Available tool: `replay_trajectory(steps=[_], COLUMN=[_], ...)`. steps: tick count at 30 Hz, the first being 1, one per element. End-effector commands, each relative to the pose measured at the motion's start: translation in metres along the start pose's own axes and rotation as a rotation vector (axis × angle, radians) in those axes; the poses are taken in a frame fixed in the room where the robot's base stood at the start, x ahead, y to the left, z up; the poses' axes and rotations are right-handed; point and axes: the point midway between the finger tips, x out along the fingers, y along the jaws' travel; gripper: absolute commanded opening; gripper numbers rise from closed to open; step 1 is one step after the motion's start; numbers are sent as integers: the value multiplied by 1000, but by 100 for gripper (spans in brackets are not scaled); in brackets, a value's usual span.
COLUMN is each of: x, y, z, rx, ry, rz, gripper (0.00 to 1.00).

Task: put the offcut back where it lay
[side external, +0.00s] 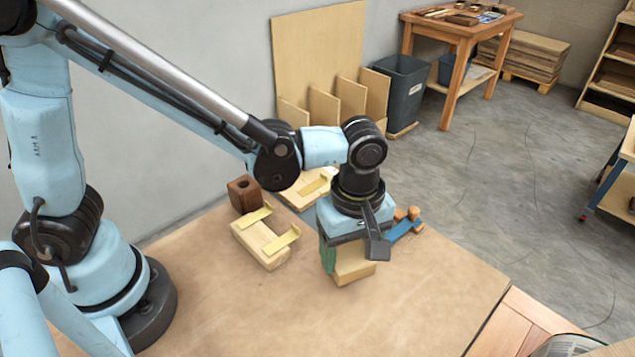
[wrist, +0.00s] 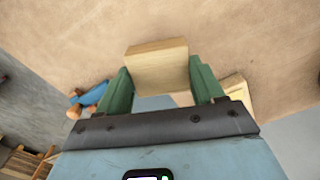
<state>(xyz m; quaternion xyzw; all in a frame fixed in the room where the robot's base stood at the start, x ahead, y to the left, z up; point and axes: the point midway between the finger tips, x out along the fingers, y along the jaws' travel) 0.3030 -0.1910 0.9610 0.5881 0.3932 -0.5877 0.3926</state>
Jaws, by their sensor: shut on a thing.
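The offcut, a pale wooden block (side external: 354,265), is held in my gripper (side external: 345,268), over the work table. In the wrist view the block (wrist: 158,66) sits between the two green fingers of my gripper (wrist: 160,85), which touch it on both sides. The side view shows one green finger at the block's left; the other is hidden. I cannot tell whether the block's underside touches the table.
A pale wooden form with yellow strips (side external: 262,238) lies left of my gripper. A second such piece (side external: 310,190) lies behind it, beside a dark brown block with a hole (side external: 244,195). A blue tool with wooden parts (side external: 404,228) lies right. The front of the table (side external: 270,315) is clear.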

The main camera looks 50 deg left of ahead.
Motion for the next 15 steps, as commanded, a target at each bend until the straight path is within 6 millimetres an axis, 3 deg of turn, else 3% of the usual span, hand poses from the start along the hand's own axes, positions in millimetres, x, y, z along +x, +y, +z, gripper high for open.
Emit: replay_trajectory(steps=[6,15], x=[26,31], y=[0,0], z=[0,0], rx=[0,0], ry=[0,0], rz=[1,1], gripper=[36,36])
